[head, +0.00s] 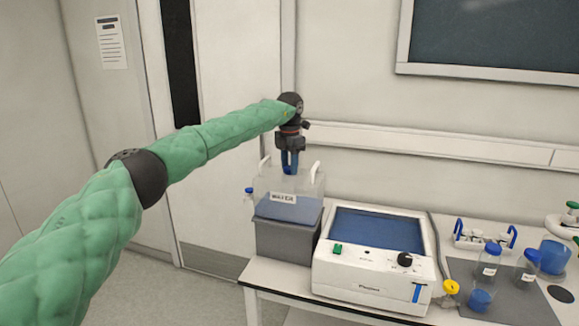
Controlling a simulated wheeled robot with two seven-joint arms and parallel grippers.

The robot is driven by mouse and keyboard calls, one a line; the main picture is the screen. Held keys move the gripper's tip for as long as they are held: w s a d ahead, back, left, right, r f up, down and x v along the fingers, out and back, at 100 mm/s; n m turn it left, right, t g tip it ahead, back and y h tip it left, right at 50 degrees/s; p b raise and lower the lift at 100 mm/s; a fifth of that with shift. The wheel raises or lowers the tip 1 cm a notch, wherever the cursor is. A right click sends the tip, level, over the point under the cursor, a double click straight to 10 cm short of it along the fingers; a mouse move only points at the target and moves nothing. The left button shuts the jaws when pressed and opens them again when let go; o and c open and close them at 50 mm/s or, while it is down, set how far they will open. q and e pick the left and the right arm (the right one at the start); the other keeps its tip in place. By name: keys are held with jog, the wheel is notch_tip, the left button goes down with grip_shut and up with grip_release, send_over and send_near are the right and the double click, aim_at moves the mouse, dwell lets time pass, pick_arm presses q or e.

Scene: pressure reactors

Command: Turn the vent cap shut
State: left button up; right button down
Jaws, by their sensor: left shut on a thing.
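A clear water container (268,208) with a "WATER" label and bluish liquid stands on a grey block (285,239) at the left end of the table. It has two white handles and a small blue-tipped tap on its left side. My left gripper (290,170) points straight down at the top of the container, between the handles. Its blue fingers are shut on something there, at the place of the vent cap. The fingers hide the cap, so its turn cannot be seen. My right gripper is not in view.
A white instrument (372,282) with a blue screen, black knob and blue lever stands right of the container. Further right are a rack of vials (483,238), two blue-capped bottles (490,263), a blue cup (481,300) and a blue beaker (553,257). A wall rail runs behind.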

aim_at(289, 167)
pick_arm(q)
jog(key=shift+m, duration=0.8)
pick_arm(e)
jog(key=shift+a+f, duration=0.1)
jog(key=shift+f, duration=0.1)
pick_arm(q)
jog(key=o, duration=1)
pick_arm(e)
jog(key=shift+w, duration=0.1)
pick_arm(q)
jog(key=shift+r, duration=0.1)
notch_tip(289, 167, up, 6)
jog(key=shift+r+b, duration=0.2)
jog(key=shift+b, duration=0.75)
jog(key=shift+r, duration=0.6)
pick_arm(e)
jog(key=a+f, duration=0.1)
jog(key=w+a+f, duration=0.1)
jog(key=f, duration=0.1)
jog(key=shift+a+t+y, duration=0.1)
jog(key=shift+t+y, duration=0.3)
